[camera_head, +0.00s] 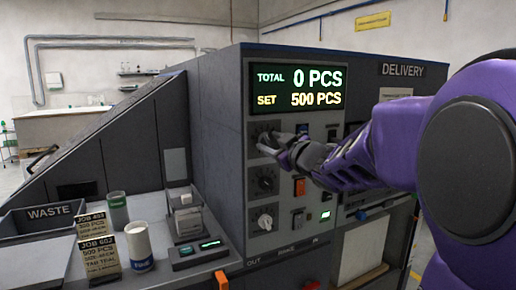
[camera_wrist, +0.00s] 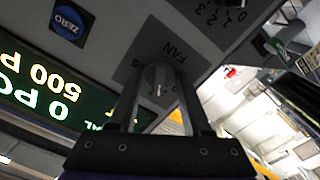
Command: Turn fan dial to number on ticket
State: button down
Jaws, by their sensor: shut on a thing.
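My gripper (camera_head: 278,147) is at the upper left of the control panel (camera_head: 229,140), below the lit display. In the wrist view my gripper (camera_wrist: 160,90) is shut on the grey fan dial (camera_wrist: 158,75), one finger on each side, by the label FAN. The fingers hide most of the dial and its scale, so I cannot read its setting. Two tan tickets stand on the left ledge: JOB 602 (camera_head: 98,258) in front and another JOB ticket (camera_head: 91,229) behind. Both show 500 PCS; their lower small print is too blurred to read.
The display (camera_head: 297,87) reads TOTAL 0 PCS, SET 500 PCS. Below my gripper are a black dial (camera_head: 266,183), a pale dial (camera_head: 265,221) and an orange switch (camera_head: 299,187). A WASTE bin (camera_head: 30,222), a green container (camera_head: 118,208) and a white container (camera_head: 139,247) are on the left.

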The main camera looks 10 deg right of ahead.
jog(key=shift+n+b, duration=0.65)
jog(key=shift+n, duration=0.55)
jog(key=shift+c, duration=1.7)
grip_release()
